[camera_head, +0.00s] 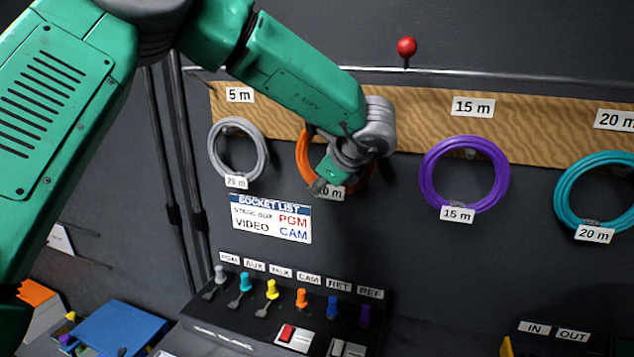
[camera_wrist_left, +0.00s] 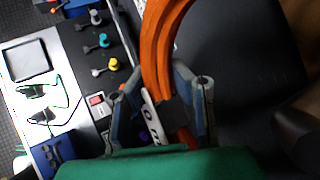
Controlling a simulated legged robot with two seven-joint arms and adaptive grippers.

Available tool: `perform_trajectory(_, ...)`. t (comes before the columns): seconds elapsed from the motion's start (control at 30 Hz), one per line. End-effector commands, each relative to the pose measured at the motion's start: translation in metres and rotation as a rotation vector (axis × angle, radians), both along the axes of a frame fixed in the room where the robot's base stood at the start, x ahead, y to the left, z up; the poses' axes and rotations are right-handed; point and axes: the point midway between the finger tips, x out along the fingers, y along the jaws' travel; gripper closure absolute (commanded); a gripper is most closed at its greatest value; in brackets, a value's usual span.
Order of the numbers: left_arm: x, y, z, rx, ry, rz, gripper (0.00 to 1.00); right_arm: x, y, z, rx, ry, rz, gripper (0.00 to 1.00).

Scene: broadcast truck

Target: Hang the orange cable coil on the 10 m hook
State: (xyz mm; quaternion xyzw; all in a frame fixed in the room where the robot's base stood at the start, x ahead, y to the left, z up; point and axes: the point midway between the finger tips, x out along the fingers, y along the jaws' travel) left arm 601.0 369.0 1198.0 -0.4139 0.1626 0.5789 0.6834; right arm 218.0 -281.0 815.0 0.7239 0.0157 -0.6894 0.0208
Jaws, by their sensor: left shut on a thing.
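The orange cable coil (camera_head: 304,150) is up at the wooden hook board, between the grey coil and the purple coil. Its white tag, partly hidden, ends in "0 m" (camera_head: 331,193). My left gripper (camera_head: 322,186) is shut on the lower part of the coil, by the tag. In the left wrist view the orange coil (camera_wrist_left: 158,50) passes between the two fingers (camera_wrist_left: 165,100). My arm hides the 10 m hook and its label, so I cannot tell whether the coil rests on the hook. My right gripper is not in view.
A grey coil (camera_head: 213,150) tagged 25 m hangs under the 5 m label (camera_head: 239,95). A purple coil (camera_head: 427,170) and a teal coil (camera_head: 562,195) hang to the right. Below are a socket list sign (camera_head: 270,219) and a panel with coloured plugs (camera_head: 235,325).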

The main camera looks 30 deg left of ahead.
Motion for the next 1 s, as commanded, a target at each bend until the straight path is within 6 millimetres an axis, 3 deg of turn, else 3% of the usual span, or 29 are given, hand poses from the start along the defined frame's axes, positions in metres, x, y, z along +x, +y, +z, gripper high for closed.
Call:
perform_trajectory(0.07,0.005,0.001,0.002,0.002,-0.003,0.001,1.0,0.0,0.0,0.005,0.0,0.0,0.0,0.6)
perform_trajectory(0.5,0.016,0.004,-0.02,0.001,-0.003,0.001,1.0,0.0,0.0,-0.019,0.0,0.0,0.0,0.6)
perform_trajectory(1.0,0.017,0.005,-0.023,0.001,-0.003,0.001,1.0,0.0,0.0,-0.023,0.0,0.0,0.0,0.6)
